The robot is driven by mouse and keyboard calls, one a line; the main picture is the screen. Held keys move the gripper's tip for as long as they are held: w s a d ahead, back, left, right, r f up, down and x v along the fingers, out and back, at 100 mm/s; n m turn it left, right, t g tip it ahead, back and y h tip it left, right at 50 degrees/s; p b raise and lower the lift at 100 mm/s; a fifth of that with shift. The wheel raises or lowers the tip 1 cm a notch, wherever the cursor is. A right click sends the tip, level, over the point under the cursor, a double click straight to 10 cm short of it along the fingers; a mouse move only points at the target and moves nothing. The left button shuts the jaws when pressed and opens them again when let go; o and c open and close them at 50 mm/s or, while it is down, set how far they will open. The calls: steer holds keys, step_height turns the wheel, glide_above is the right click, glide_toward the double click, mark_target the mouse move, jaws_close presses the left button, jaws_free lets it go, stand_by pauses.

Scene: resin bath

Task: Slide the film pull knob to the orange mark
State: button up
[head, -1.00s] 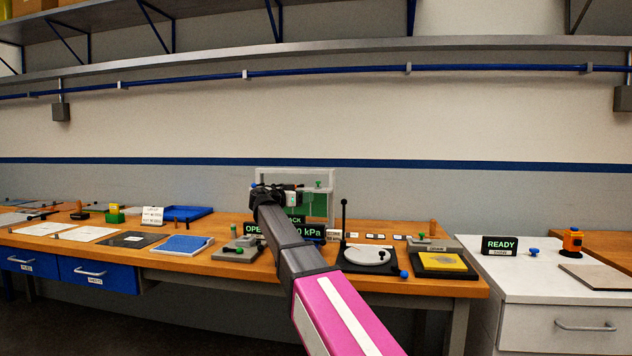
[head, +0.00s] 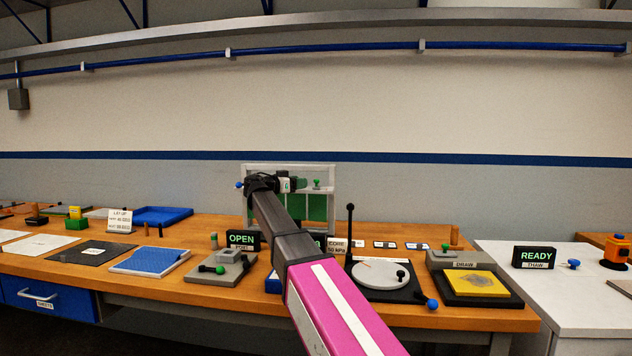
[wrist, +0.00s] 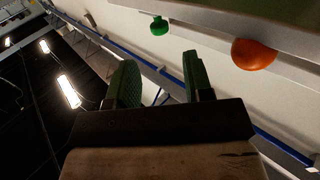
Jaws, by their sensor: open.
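My gripper (wrist: 161,78) is open in the wrist view, with two green fingers apart and nothing between them. In the head view my gripper (head: 299,184) is in front of the white-framed panel with green film (head: 317,206) at the back of the bench. A green knob (head: 317,183) sits on this panel, just right of the fingers. In the wrist view a green knob (wrist: 159,26) lies beyond the fingertips, apart from them. An orange rounded piece (wrist: 255,54) sits right of it on a pale surface. I cannot tell whether it is the mark. My arm hides part of the panel.
In front of the panel stand an OPEN sign (head: 242,239), a grey fixture with a green knob (head: 220,268) and a round plate with an upright black lever (head: 350,230). A yellow pad (head: 470,284) is at right. A blue tray (head: 165,215) is at back left.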

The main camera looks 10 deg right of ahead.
mark_target(316, 180)
steer(key=x, duration=0.8)
steer(key=shift+w+d, duration=0.15)
steer(key=shift+d, duration=0.15)
